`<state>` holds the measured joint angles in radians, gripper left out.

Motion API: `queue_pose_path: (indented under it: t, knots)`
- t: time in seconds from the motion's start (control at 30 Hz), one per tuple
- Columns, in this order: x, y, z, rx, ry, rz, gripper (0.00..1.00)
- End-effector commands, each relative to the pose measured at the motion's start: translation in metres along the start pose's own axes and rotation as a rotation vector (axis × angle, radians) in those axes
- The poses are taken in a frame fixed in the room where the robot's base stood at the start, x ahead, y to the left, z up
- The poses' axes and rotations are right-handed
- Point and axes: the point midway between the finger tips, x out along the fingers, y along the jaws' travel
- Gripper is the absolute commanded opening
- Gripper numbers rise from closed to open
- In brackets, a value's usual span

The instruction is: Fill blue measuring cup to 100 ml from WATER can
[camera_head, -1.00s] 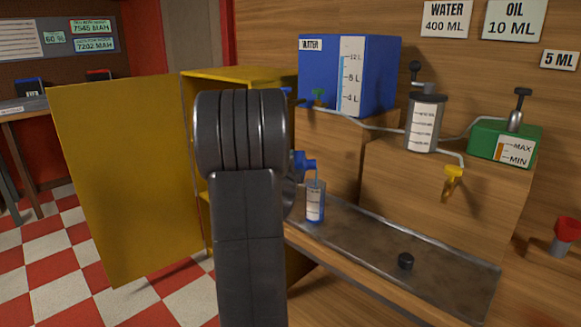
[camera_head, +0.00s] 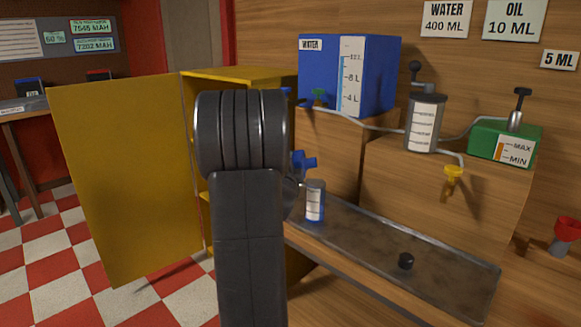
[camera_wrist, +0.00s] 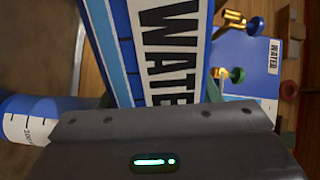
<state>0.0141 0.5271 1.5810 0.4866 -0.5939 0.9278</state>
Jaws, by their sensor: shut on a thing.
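The blue measuring cup (camera_head: 315,203) stands upright on the metal tray, with a white scale on its side; I cannot read its level. It also shows at the left edge of the wrist view (camera_wrist: 30,125). My gripper (camera_wrist: 155,100) is shut on the blue WATER can (camera_wrist: 125,40), whose large label fills the middle of the wrist view. In the head view my arm hides the gripper and most of the can. Only the can's blue spout end (camera_head: 304,161) shows, just above and left of the cup. No water stream is visible between them.
A large blue WATER tank (camera_head: 380,75) stands behind on a wooden block. A grey graduated cylinder (camera_head: 425,125), a yellow funnel-like outlet (camera_head: 453,172) and a green box (camera_head: 495,145) are to its right. A black cap (camera_head: 406,261) lies on the tray (camera_head: 450,285). A yellow cabinet door (camera_head: 125,180) stands open left.

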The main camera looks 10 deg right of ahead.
Motion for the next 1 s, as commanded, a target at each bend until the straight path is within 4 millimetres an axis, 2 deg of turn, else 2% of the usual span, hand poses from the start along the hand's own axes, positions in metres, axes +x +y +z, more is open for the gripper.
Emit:
queue_pose_path:
  t: [0.2,0.53,0.67,1.0]
  knots:
    - [0.000,0.002,-0.001,-0.168,0.001,-0.003,0.07]
    - [0.000,0.001,-0.002,-0.193,0.002,-0.004,0.07]
    - [0.000,-0.010,-0.009,-0.287,0.003,-0.003,0.07]
    - [0.000,-0.039,-0.032,-0.689,0.003,-0.002,0.07]
